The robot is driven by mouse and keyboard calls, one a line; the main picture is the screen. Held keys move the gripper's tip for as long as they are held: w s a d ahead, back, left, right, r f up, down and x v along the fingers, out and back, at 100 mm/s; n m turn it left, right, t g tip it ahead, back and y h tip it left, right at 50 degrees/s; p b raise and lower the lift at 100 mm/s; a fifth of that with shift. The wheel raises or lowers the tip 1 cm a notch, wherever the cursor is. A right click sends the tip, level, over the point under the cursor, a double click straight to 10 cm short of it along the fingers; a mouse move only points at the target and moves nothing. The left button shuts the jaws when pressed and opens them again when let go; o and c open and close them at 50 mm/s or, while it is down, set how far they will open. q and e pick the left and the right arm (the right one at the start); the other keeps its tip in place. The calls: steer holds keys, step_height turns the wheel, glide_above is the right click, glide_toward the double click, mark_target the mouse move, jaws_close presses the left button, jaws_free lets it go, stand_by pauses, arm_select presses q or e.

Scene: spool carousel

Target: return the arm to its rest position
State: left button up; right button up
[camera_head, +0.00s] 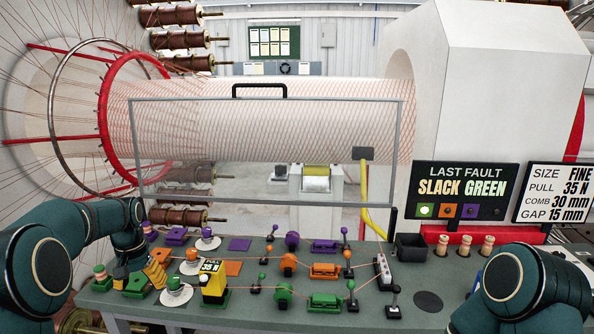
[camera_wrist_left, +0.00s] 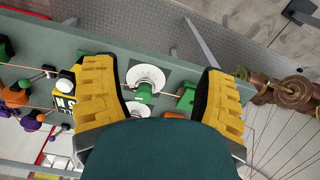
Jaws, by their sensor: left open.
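My left gripper (camera_head: 140,276) has yellow ridged fingers and hangs over the left part of the grey-green bench (camera_head: 260,316). In the left wrist view its fingers (camera_wrist_left: 160,95) stand wide apart with nothing between them. Below the gap I see a white disc with a green piece (camera_wrist_left: 145,92) on the bench, and another green piece (camera_wrist_left: 186,96) near the right finger. In the head view, the white-and-green piece (camera_head: 175,291) is just right of and below the gripper. My right arm shows at the lower right, but its gripper is out of view.
The bench holds rows of purple, orange and green parts with threads, a yellow block (camera_head: 214,287) and a white switch strip (camera_head: 383,272). A dark bin (camera_head: 411,247) and cork-topped spools (camera_head: 465,244) stand at the right. A clear guard (camera_head: 270,195) with a grey frame rises behind.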

arm_select(q)
steer(key=s+d+f+t+h+b, duration=0.1)
steer(key=s+d+f+b, duration=0.15)
steer(key=d+f, duration=0.65)
steer(key=s+d+f+h+b, duration=0.1)
steer(key=s+d+f, duration=0.35)
steer(key=f, duration=0.85)
steer(key=s+d+f+h+b, duration=0.1)
steer(key=s+d+f, duration=0.4)
steer(key=s+d, duration=0.2)
steer(key=s+d+f+t+h+b, duration=0.1)
steer(key=s+d+f, duration=0.4)
steer(key=s, duration=0.6)
steer(key=shift+s+d+n+b, duration=0.35)
steer(key=shift+s+d+n, duration=0.05)
steer(key=shift+d, duration=0.7)
arm_select(e)
step_height(320, 180, down, 7)
steer(key=shift+s+a+r, duration=0.2)
steer(key=shift+s, duration=0.15)
arm_select(q)
steer(key=shift+a, duration=0.1)
arm_select(e)
steer(key=shift+w+a, duration=0.1)
